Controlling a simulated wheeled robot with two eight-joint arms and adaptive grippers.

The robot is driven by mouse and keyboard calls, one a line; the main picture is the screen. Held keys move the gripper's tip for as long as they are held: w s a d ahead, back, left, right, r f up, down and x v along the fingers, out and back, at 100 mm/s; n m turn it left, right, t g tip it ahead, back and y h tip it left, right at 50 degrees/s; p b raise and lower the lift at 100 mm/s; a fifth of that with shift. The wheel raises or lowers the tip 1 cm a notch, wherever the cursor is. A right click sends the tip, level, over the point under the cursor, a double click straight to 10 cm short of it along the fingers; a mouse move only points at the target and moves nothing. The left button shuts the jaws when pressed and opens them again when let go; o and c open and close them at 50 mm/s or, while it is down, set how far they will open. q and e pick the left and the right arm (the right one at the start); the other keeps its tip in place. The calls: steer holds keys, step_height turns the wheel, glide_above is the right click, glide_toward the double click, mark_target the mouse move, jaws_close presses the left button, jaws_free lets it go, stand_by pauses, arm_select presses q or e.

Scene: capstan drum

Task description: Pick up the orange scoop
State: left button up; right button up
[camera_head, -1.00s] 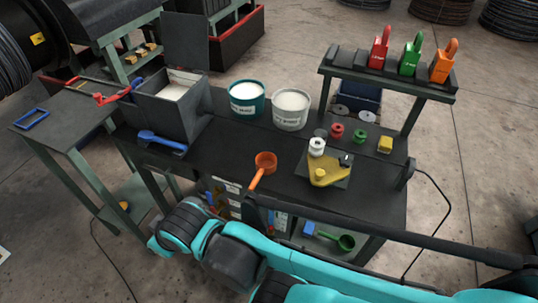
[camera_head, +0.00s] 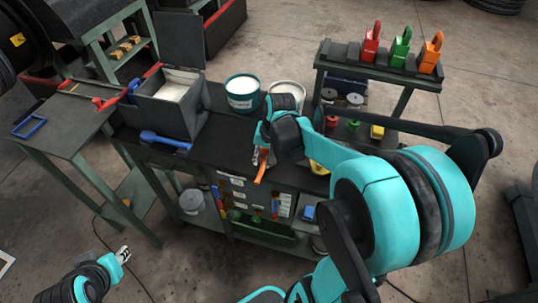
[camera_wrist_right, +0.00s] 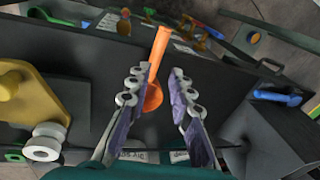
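The orange scoop shows its handle (camera_head: 261,172) near the front edge of the dark bench in the head view; my right gripper hides its cup there. In the right wrist view the orange scoop (camera_wrist_right: 155,72) lies between the fingers, nearer the left one, with its handle pointing up the picture. My right gripper (camera_head: 263,157) is over the scoop; in its wrist view the gripper (camera_wrist_right: 160,85) is open, with a gap to the right finger. Whether the left finger touches the scoop I cannot tell. My left gripper (camera_head: 124,254) is low at the left, away from the bench.
A blue scoop (camera_head: 165,140) lies by the grey bin (camera_head: 168,105). A teal tub (camera_head: 243,95) and a white tub (camera_head: 287,92) stand behind my right gripper. A yellow fixture (camera_wrist_right: 35,105) with a white spool (camera_wrist_right: 46,141) is left in the wrist view.

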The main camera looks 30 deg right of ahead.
mark_target(263, 166)
steer(key=shift+m+g, duration=0.4)
steer(key=shift+m, duration=0.2)
steer(key=f, duration=0.1)
steer(key=w+d+f, duration=0.1)
steer(key=f, duration=0.1)
steer(key=shift+w+d+f, duration=0.15)
steer(key=shift+d+f, duration=0.1)
steer(key=shift+f, duration=0.1)
steer(key=f+b, duration=0.1)
steer(key=f, duration=0.1)
steer(key=w+f+b, duration=0.1)
steer(key=f, duration=0.2)
steer(key=shift+w+a+f, duration=0.1)
steer(key=shift+w, duration=0.1)
steer(key=shift+c, duration=0.5)
jaws_close()
